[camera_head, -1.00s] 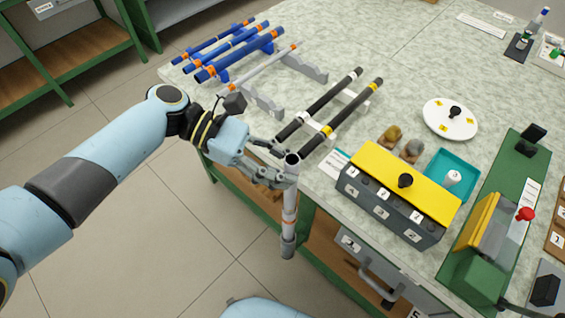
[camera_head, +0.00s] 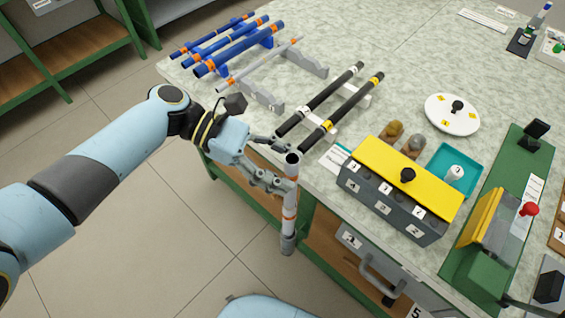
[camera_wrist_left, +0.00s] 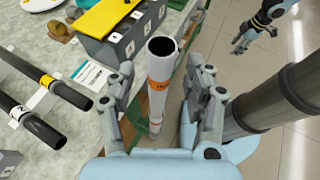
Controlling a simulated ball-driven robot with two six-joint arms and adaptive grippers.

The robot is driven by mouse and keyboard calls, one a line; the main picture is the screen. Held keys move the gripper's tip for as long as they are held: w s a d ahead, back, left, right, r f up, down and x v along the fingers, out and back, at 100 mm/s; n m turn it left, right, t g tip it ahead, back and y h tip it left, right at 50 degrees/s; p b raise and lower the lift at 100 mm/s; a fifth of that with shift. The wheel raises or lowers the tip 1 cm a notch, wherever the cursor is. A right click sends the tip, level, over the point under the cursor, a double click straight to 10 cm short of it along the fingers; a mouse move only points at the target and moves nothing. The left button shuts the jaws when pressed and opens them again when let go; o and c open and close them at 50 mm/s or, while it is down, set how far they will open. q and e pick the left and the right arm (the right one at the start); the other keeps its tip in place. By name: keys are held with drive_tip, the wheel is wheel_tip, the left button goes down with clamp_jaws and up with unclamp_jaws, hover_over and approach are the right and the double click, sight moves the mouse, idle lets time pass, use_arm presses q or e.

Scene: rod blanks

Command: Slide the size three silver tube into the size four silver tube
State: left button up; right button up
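A silver tube (camera_head: 291,205) with orange bands stands upright just off the table's front edge, its hollow top open. It shows in the left wrist view (camera_wrist_left: 160,68); I cannot read its size mark. A wider grey piece (camera_head: 287,244) surrounds or joins its lower end; I cannot tell which. My left gripper (camera_head: 284,163) has its fingers apart around the upper tube, with gaps on both sides in the wrist view (camera_wrist_left: 163,95). Another silver tube (camera_head: 262,63) with orange bands lies on the grey rack (camera_head: 262,97). My right gripper (camera_wrist_left: 252,40) looks open and empty, far off over the floor.
Blue tubes (camera_head: 238,50) lie on a rack at the back left. Two black tubes (camera_head: 322,98) rest on a white rack behind the gripper. A numbered box with a yellow lid (camera_head: 402,172) stands to the right. The floor before the table is clear.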

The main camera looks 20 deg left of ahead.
use_arm(q)
drive_tip(key=v, duration=1.2)
drive_tip(key=shift+w, duration=0.1)
